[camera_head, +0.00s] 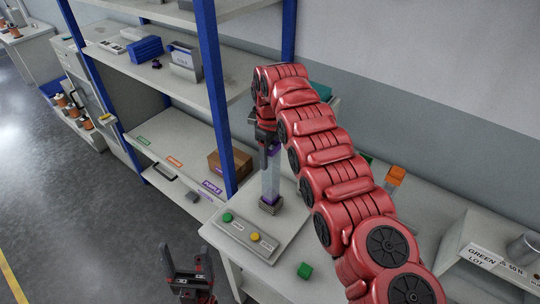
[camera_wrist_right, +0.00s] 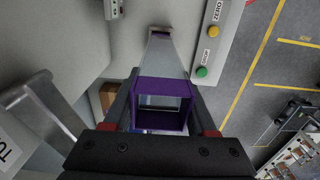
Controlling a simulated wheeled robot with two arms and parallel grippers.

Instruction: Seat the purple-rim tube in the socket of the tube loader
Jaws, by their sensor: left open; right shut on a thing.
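My right gripper (camera_head: 267,138) is shut on the purple-rim tube (camera_head: 271,178), a clear square tube standing nearly upright. In the right wrist view, the purple rim (camera_wrist_right: 163,104) is between my fingers and the clear body runs away from me. The tube loader (camera_head: 251,239) is a pale panel with a green and a yellow button on the table. Its dark socket (camera_head: 269,206) is at the tube's lower end; I cannot tell how deep the tube sits in it. My left gripper (camera_head: 187,262) is open and empty, low in front of the table.
A blue-post shelf with labelled spots and a brown box (camera_head: 230,163) stands at left. My right arm covers much of the table.

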